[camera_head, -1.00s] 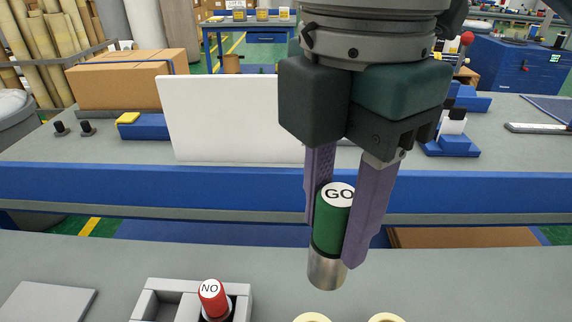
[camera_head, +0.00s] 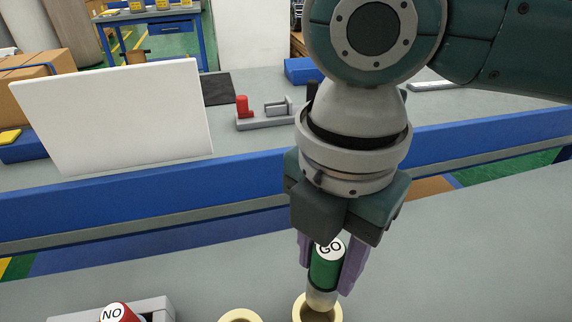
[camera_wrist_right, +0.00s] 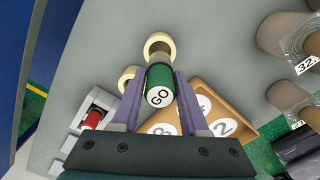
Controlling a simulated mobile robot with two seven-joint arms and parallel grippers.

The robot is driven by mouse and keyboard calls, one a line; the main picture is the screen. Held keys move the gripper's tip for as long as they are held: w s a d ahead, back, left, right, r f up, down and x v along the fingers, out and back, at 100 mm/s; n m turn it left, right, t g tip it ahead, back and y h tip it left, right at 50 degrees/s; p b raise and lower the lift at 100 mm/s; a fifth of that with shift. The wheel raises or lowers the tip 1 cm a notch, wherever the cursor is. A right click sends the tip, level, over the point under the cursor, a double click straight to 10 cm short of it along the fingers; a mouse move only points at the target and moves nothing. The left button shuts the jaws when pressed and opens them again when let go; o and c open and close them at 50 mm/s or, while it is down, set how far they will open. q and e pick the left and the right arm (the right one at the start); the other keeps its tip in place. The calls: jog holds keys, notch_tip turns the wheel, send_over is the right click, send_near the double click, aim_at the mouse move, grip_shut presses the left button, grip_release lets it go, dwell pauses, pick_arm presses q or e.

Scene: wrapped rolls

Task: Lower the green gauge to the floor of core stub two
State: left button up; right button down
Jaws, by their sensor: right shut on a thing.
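The green gauge (camera_head: 326,267), marked GO on its top, is held upright with a slight tilt between the purple fingers of my right gripper (camera_head: 326,279). Its silver lower end is at the mouth of the right-hand cream core stub (camera_head: 336,311); I cannot tell whether it has entered the bore. A second core stub (camera_head: 240,317) stands to the left, cut by the frame's edge. No number shows on either stub. The right wrist view also shows the green gauge (camera_wrist_right: 159,78) in line with one stub (camera_wrist_right: 159,40). My left gripper is not in view.
A red gauge (camera_head: 118,314) marked NO sits in a grey holder (camera_head: 158,306) at the lower left. The right wrist view shows a tan tray (camera_wrist_right: 242,138) with numbered items and wrapped rolls (camera_wrist_right: 284,94) beyond. A white panel (camera_head: 120,115) stands on the far bench.

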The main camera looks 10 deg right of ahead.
aim_at(320, 301)
notch_tip(320, 301, down, 4)
jog(key=b, duration=0.3)
jog(key=shift+b, duration=0.3)
jog(key=shift+f+b, duration=0.65)
jog(key=shift+f, duration=0.55)
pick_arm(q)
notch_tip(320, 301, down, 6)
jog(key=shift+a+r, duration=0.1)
pick_arm(e)
jog(key=shift+f, duration=0.1)
jog(key=shift+f, duration=0.1)
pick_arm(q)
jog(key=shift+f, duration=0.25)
pick_arm(e)
jog(key=shift+f, duration=0.6)
pick_arm(q)
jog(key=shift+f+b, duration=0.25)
jog(key=shift+b, duration=0.25)
pick_arm(e)
jog(key=shift+f, duration=0.65)
jog(key=shift+c, duration=1.7)
grip_release()
jog(key=shift+r, duration=0.1)
